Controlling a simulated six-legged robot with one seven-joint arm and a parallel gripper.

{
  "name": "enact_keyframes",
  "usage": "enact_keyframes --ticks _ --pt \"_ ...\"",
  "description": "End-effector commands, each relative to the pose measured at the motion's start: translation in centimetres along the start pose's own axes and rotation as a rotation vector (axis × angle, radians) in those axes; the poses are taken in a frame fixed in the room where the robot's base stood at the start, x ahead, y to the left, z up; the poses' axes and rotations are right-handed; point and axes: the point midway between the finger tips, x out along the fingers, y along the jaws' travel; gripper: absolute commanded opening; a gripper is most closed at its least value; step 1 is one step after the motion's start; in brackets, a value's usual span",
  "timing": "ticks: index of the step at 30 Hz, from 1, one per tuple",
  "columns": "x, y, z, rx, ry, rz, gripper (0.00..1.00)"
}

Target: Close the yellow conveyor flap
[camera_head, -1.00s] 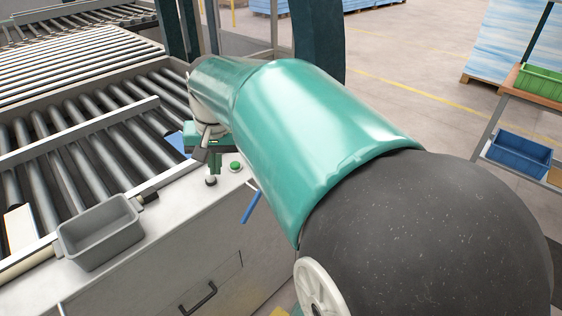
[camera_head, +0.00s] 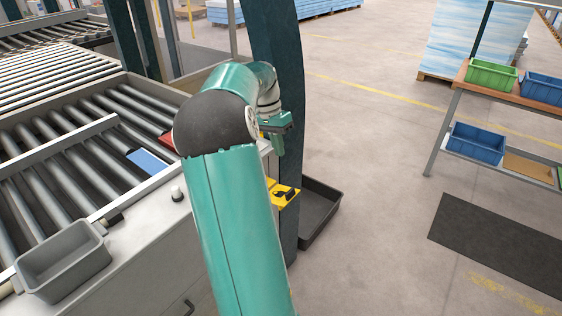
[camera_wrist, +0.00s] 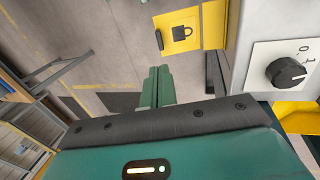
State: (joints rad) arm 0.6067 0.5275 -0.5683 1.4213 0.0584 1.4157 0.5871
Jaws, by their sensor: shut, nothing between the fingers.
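A black rotary switch (camera_wrist: 286,73) sits on the grey housing, with more yellow below it. The dark green post (camera_head: 281,90) stands close to my gripper. A black tray (camera_head: 318,215) lies on the floor. A grey bin (camera_head: 62,260) sits at the conveyor's edge.

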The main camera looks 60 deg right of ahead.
Motion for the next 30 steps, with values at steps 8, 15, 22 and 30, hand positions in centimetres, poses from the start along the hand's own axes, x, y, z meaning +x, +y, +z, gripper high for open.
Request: enact_keyframes --ticks 8,15,22,30 --pt "5.2 -0.1 0.1 -0.003 -0.003 0.002 0.0" --pt "9.9 -0.1 0.1 -0.002 -0.003 0.001 0.0" --pt "12.4 -0.1 0.1 -0.004 0.0 0.0 0.0" --pt "12.8 -0.1 0.1 -0.004 0.0 -0.001 0.0"
